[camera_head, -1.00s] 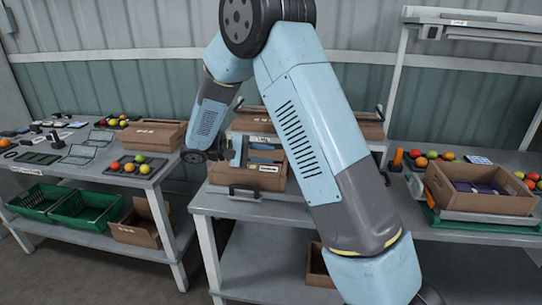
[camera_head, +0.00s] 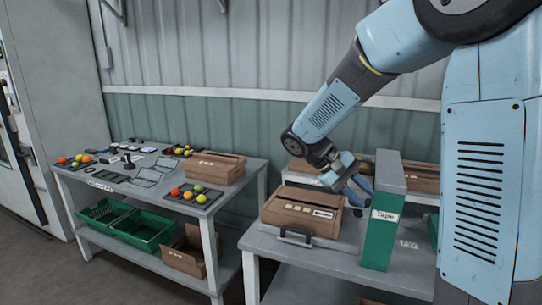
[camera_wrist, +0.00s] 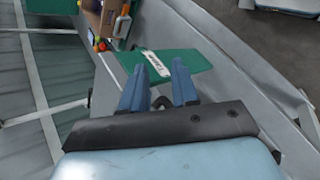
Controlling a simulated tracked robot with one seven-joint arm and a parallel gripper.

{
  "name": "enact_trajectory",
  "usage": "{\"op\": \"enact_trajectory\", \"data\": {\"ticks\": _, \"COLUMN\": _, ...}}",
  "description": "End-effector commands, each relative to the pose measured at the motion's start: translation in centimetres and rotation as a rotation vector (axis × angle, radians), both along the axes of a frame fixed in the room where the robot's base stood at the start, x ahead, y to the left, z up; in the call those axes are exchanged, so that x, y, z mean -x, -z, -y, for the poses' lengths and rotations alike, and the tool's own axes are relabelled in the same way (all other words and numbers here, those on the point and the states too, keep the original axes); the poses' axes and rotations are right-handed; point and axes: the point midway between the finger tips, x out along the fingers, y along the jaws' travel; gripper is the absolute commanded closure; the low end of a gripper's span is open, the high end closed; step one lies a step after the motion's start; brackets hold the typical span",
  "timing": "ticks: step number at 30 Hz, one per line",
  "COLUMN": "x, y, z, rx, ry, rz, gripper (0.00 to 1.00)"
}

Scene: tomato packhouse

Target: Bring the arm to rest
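My gripper (camera_head: 354,186) is in the air above the middle table, just right of a cardboard box (camera_head: 282,216) with pale labels on its front. It is beside the green and grey tape stand (camera_head: 378,240) marked "Tape". In the wrist view, the blue fingers of my gripper (camera_wrist: 158,78) are apart with nothing held between them. The green tape stand (camera_wrist: 183,62) lies beyond the fingertips there. My arm is bent and reaches down from the upper right in the head view.
The left table (camera_head: 240,178) carries trays of tomatoes (camera_head: 190,195), small devices and a cardboard box (camera_head: 217,170). Green crates (camera_head: 147,232) and an open carton (camera_head: 187,250) sit on its lower shelf. More boxes (camera_head: 421,178) stand behind the tape stand.

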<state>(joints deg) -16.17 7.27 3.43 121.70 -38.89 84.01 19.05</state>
Motion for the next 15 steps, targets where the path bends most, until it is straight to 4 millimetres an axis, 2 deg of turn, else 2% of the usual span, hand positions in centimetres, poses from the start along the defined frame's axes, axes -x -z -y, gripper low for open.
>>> {"op": "enact_trajectory", "data": {"ticks": 6, "x": 4.0, "y": -1.9, "z": 1.4, "rx": -0.176, "ry": 0.044, "rz": 0.091, "gripper": 0.71}}
{"op": "enact_trajectory", "data": {"ticks": 15, "x": 9.0, "y": -3.8, "z": 2.1, "rx": -0.405, "ry": 0.081, "rz": 0.247, "gripper": 0.71}}
